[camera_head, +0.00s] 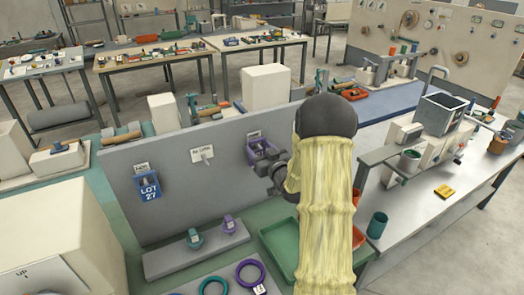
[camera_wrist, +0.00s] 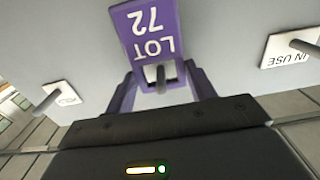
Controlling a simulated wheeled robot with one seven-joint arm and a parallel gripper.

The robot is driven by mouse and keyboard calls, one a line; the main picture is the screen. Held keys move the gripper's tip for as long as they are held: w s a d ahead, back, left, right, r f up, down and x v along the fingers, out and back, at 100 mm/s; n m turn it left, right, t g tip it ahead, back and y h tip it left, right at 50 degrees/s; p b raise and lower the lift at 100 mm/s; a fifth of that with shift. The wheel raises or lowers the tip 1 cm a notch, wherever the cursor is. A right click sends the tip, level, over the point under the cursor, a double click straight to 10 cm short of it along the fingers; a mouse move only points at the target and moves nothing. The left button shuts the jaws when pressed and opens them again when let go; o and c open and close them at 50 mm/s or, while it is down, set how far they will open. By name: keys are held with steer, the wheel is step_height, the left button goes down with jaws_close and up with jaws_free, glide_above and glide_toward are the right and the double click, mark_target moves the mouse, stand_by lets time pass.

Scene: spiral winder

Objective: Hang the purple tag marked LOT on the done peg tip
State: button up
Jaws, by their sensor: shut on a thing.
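The purple LOT tag (camera_wrist: 150,32) hangs in front of the grey board, its lettering upside down in the wrist view. A dark peg tip (camera_wrist: 161,80) shows before its lower face in that view, between two purple side arms. I cannot tell whether the tag rests on this peg. The purple tag also shows in the head view (camera_head: 262,150), near the rightmost visible label (camera_head: 254,135), whose wording is too small to read.
A blue LOT 27 tag (camera_head: 149,188) hangs at the board's left. The IN USE label (camera_wrist: 290,47) with an empty peg is beside the tag; another label (camera_wrist: 66,94) is opposite. A green tray (camera_head: 280,248) lies near my arm.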

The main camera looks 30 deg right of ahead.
stand_by(0.3)
steer(key=o, duration=1.1)
steer(key=shift+c, duration=0.2)
steer(key=shift+s, duration=0.1)
steer(key=shift+s+f, duration=0.1)
steer(key=shift+s, duration=0.1)
steer(key=s+b, duration=1.2)
steer(key=s, duration=0.4)
steer(key=shift+s+d, duration=0.3)
steer(key=shift+s, duration=0.1)
steer(key=shift+d, duration=0.1)
